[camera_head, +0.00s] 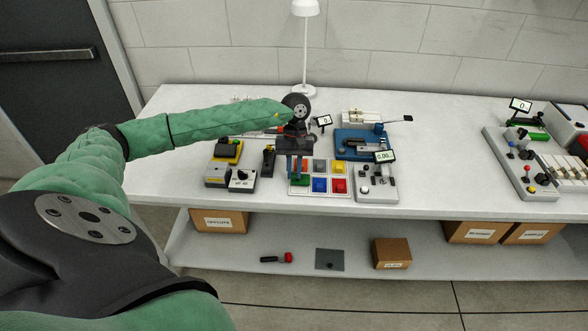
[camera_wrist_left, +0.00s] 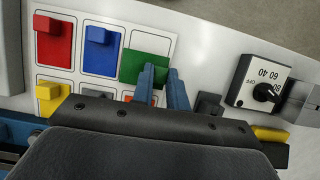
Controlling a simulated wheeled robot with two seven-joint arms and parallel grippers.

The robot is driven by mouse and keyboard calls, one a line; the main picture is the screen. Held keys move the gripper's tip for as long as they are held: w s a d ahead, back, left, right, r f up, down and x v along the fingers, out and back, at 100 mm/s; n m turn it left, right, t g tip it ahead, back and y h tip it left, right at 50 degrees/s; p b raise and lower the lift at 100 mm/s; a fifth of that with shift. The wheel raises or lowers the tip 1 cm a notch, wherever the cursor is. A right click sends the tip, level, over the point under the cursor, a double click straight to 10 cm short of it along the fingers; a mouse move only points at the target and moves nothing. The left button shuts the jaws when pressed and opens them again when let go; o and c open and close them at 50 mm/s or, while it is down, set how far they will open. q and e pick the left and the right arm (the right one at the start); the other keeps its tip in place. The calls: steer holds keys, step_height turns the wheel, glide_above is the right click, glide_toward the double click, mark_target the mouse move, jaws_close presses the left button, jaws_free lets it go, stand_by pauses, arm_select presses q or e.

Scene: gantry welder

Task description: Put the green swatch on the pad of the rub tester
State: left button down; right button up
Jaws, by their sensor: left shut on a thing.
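The green swatch (camera_head: 301,181) is at the front left of the white swatch card, and it also shows in the left wrist view (camera_wrist_left: 143,66). My left gripper (camera_head: 297,176) points down over the card and is shut on the green swatch; its blue fingers (camera_wrist_left: 164,78) show in the left wrist view. The swatch looks offset from its printed cell and seems slightly raised, but the gap is hard to judge. My right gripper is out of view.
Red (camera_head: 340,186), blue (camera_head: 319,185) and yellow (camera_head: 339,169) swatches lie on the card. A grey box with a dial (camera_head: 241,181) is to the left, a grey unit with a display (camera_head: 377,187) to the right. A white lamp (camera_head: 305,60) stands behind. The bench's right middle is clear.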

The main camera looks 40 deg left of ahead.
arm_select(q)
steer(key=shift+f, duration=0.45)
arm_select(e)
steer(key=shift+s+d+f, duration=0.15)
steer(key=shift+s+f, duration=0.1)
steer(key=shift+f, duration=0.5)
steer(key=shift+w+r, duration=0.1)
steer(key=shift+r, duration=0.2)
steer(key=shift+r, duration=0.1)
arm_select(q)
steer(key=shift+f, duration=0.1)
steer(key=c, duration=1.4)
jaws_free()
steer(key=shift+c, duration=0.2)
steer(key=shift+o, duration=0.3)
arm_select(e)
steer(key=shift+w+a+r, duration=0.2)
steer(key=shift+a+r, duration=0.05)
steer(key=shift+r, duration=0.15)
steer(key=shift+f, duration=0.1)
